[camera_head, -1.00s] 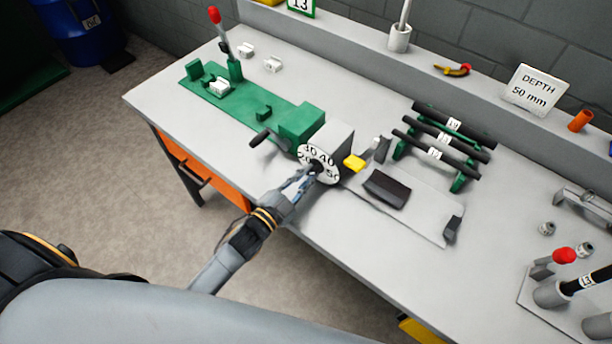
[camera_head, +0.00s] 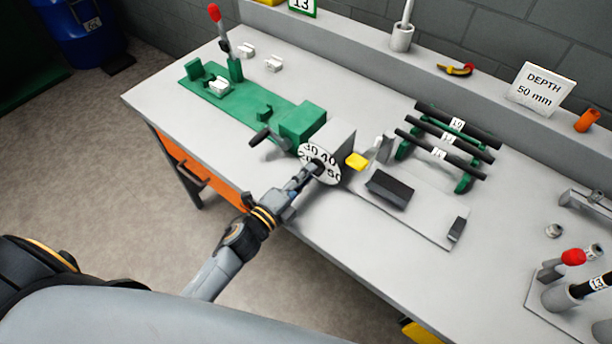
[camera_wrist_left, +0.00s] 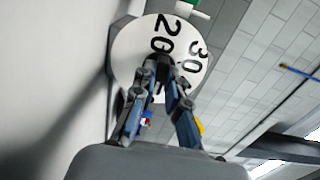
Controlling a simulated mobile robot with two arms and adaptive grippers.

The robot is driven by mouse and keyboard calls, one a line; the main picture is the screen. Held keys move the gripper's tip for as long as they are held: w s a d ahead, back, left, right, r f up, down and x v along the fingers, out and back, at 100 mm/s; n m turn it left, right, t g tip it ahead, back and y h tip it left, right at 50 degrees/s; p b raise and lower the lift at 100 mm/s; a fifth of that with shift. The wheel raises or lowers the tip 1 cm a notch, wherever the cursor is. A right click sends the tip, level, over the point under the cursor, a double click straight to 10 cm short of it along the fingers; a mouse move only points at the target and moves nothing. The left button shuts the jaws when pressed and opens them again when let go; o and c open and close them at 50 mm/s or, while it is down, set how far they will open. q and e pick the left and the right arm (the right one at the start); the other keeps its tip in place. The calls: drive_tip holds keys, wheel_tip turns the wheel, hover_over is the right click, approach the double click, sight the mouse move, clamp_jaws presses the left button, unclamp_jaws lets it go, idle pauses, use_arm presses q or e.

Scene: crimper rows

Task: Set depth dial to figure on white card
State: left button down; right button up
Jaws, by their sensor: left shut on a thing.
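The white depth dial (camera_head: 331,173) faces the front on the grey block at the bench's front edge. My left gripper (camera_head: 316,168) is shut on the dark knob at the dial's centre. The white card (camera_head: 538,88) on the back ledge reads "DEPTH 50 mm". My right gripper is not in view.
A green machine base (camera_head: 240,104) with a red-knobbed lever (camera_head: 214,13) stands left of the dial. A yellow piece (camera_head: 356,161) and a dark block (camera_head: 390,188) are to its right. A rack of black bars (camera_head: 450,140) stands behind.

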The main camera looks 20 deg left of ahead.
use_arm(q)
drive_tip(key=shift+m, duration=0.6)
drive_tip(key=c, duration=1.4)
unclamp_jaws()
drive_tip(key=shift+o, duration=0.2)
drive_tip(key=shift+s, duration=0.1)
drive_tip(key=v, duration=1.1)
drive_tip(key=shift+s+a, duration=0.15)
drive_tip(key=shift+s, duration=0.25)
